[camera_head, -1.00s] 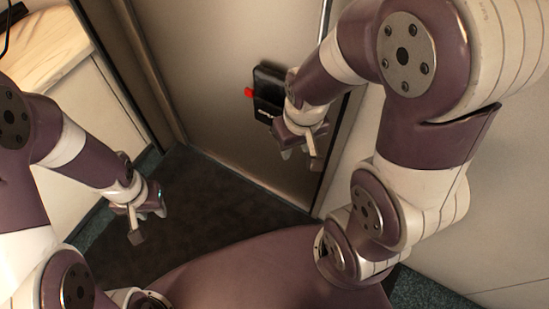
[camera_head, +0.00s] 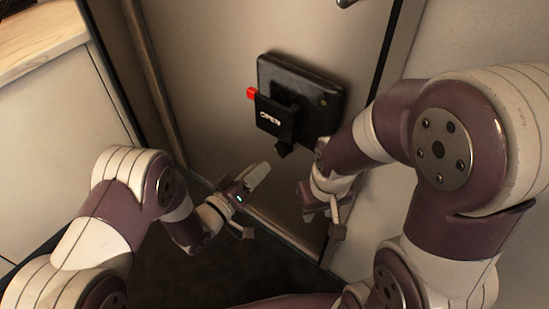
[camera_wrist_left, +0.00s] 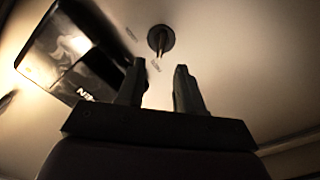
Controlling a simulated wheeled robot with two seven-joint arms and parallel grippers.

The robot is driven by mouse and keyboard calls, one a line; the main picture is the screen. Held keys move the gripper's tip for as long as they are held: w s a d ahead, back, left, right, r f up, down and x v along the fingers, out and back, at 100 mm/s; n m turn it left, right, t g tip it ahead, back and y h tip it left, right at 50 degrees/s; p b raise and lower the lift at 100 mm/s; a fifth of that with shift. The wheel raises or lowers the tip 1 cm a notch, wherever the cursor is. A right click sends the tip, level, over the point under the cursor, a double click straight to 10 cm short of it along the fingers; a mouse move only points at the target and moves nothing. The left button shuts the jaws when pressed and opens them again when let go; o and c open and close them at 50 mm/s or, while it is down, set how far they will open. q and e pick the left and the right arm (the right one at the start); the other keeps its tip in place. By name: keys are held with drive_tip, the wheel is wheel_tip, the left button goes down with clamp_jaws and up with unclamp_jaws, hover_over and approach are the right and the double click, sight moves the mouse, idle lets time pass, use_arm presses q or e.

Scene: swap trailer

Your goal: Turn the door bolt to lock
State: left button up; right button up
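The door bolt (camera_wrist_left: 161,40) is a dark round knob with a narrow tab, on the door in the left wrist view. Small lettering is on the door around it. I cannot make the bolt out in the head view. My left gripper (camera_head: 258,202) is in front of the lower door; its fingers (camera_wrist_left: 160,66) are apart and empty, with the bolt showing beyond the gap between their tips. My right gripper (camera_head: 322,224) is open and empty, in front of the door's lower right.
A black box (camera_head: 325,95) with a red tab (camera_head: 253,93) and lettering is on the door (camera_head: 215,70), above the grippers. It fills the upper left of the left wrist view (camera_wrist_left: 75,50). A cabinet (camera_head: 60,120) stands at the left and a pale wall (camera_head: 455,45) at the right.

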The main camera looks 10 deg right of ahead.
sight(277, 151)
use_arm(q)
drive_tip(key=b+x, duration=0.2)
drive_tip(key=x, duration=0.5)
drive_tip(key=shift+w+d, duration=0.1)
drive_tip(key=shift+w, duration=0.05)
clamp_jaws()
